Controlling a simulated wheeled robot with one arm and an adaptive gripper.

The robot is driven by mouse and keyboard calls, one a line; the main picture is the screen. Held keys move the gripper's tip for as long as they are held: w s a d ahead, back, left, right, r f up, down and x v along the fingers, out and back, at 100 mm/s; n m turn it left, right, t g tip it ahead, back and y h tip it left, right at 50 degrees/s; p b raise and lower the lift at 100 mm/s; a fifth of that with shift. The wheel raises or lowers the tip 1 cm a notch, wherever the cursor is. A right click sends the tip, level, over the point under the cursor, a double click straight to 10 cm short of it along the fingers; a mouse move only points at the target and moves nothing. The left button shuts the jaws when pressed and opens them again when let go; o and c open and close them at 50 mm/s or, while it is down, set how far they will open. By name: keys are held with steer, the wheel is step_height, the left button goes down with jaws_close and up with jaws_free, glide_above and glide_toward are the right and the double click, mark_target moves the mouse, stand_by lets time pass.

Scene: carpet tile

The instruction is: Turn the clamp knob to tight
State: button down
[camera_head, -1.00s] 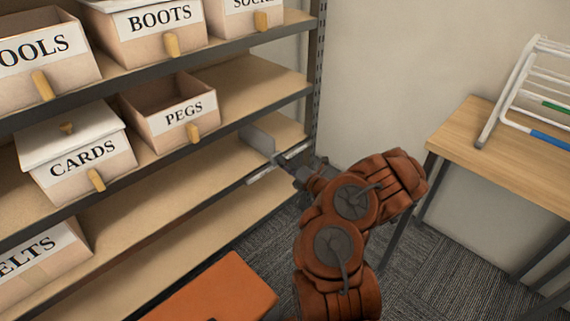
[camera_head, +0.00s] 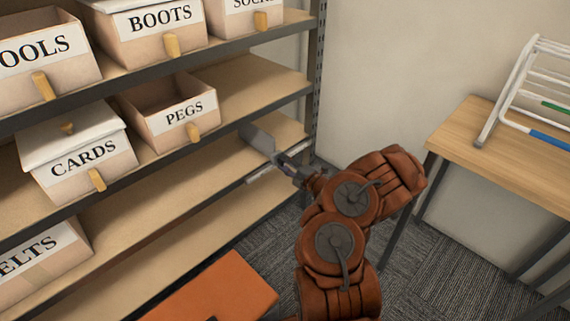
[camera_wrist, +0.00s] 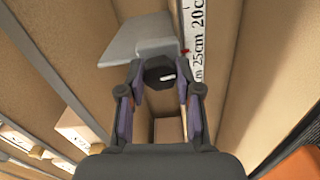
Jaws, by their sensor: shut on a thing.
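The clamp knob (camera_wrist: 158,74) is dark and many-sided, with a short white mark on its face. It sits at the front of a grey metal divider (camera_wrist: 140,36), which also stands at the right end of a shelf in the head view (camera_head: 259,139). My gripper (camera_wrist: 160,80) is shut on the knob, with one purple-padded finger on each side of it. In the head view my gripper (camera_head: 287,164) is at the divider's front, and the knob is hidden there.
A white scale strip (camera_wrist: 196,35) with centimetre marks runs along the shelf edge; a small red pointer (camera_wrist: 184,51) is beside it. An open PEGS bin (camera_head: 170,119) stands on the shelf above. A wooden table (camera_head: 490,145) with a white rack is at right.

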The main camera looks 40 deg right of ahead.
steer(key=c, duration=0.8)
jaws_free()
steer(key=shift+s, duration=0.1)
steer(key=shift+s+d, duration=0.25)
steer(key=shift+s, duration=1.7)
steer(key=shift+s+d, duration=0.3)
steer(key=shift+s, duration=1.65)
steer(key=shift+s+d, duration=0.25)
steer(key=shift+s, duration=1.7)
